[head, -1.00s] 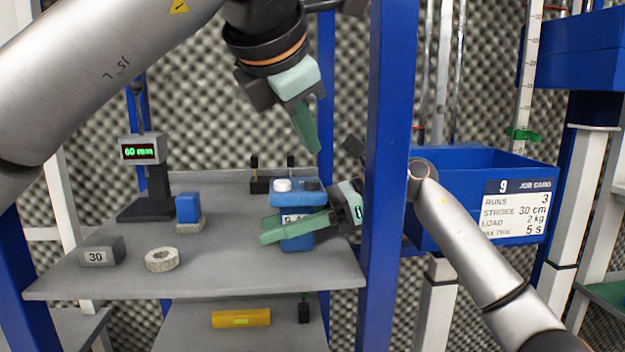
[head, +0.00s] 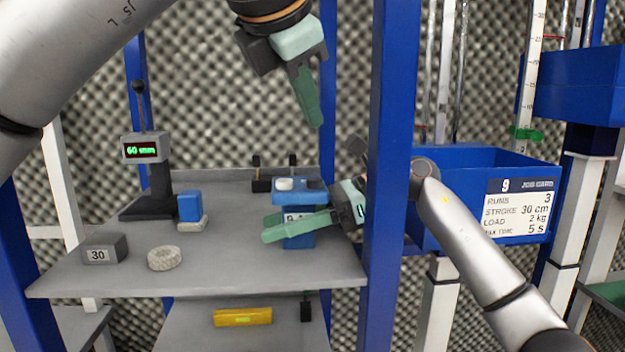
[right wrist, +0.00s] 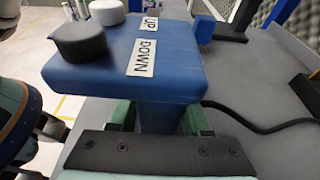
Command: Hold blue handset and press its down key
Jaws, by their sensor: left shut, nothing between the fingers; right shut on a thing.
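The blue handset (head: 292,240) stands upright on the grey bench top. Its top carries a white key (head: 285,184) on the left and a dark key (head: 316,184) on the right. In the right wrist view the black round key (right wrist: 80,40) lies beside the DOWN label (right wrist: 142,58), and the white key (right wrist: 107,12) is nearer the UP label (right wrist: 150,24). My right gripper (head: 290,228) is shut on the handset's body, one green finger across its front. My left gripper (head: 315,122) is shut and empty, pointing down above the handset, clear of the keys.
A blue post (head: 388,150) rises right of the handset, before a blue bin (head: 450,215).

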